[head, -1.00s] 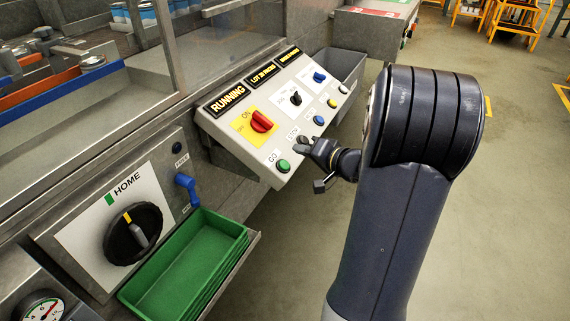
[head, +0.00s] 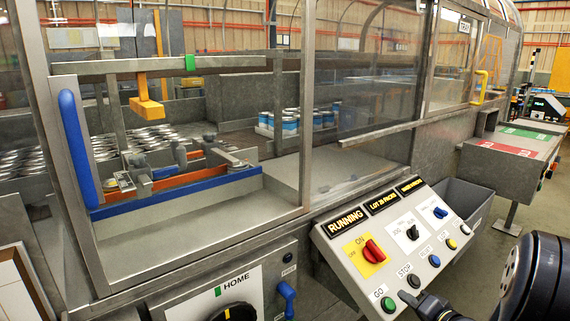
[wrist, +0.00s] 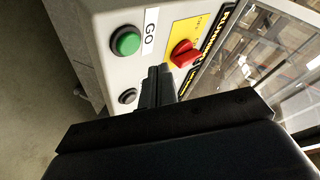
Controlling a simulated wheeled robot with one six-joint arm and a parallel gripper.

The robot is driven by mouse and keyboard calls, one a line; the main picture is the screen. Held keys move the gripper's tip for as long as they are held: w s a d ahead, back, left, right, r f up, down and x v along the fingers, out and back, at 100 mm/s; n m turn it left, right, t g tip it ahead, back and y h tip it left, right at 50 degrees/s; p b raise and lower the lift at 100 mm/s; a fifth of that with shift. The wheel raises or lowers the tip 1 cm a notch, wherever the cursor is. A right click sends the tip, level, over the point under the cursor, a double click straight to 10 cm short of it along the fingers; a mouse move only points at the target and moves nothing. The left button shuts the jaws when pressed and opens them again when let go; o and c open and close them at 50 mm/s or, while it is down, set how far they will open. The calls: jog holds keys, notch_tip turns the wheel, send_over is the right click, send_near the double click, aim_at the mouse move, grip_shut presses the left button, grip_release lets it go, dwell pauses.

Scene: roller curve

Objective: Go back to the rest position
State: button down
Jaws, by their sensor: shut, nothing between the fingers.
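My gripper (head: 428,302) is at the bottom of the head view, in front of the lower edge of the control panel (head: 335,262). It is shut and empty. In the wrist view my gripper's fingers (wrist: 158,75) are together and point at the panel face, near the green GO button (wrist: 126,41), the dark STOP button (wrist: 128,96) and the red switch (wrist: 184,53). I cannot tell whether the fingertips touch the panel. In the head view the panel's sign reads RUNNING. The GO button (head: 388,304) shows left of my gripper.
A glazed machine with a blue-edged ledge (head: 175,193) stands behind the panel. A HOME dial (head: 232,311) and blue lever (head: 287,296) are to the left. A grey bin (head: 466,200) is right of the panel. Open floor (head: 530,215) lies at the right.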

jog(key=shift+r+p, duration=0.2)
jog(key=shift+p, duration=0.6)
jog(key=r, duration=0.1)
jog(key=s+d+r, duration=0.1)
jog(key=r, duration=0.1)
jog(key=s+d+r, duration=0.1)
jog(key=r, duration=0.1)
jog(key=shift+s, duration=0.25)
jog(key=shift+a+f, duration=0.1)
jog(key=shift+f, duration=0.05)
notch_tip(320, 180, down, 6)
jog(key=w+a+b, duration=0.1)
jog(key=w+b, duration=0.1)
jog(key=b, duration=0.3)
jog(key=shift+w+a+r, duration=0.25)
jog(key=shift+w+a, duration=0.05)
jog(key=shift+a, duration=0.05)
jog(key=shift+b, duration=0.8)
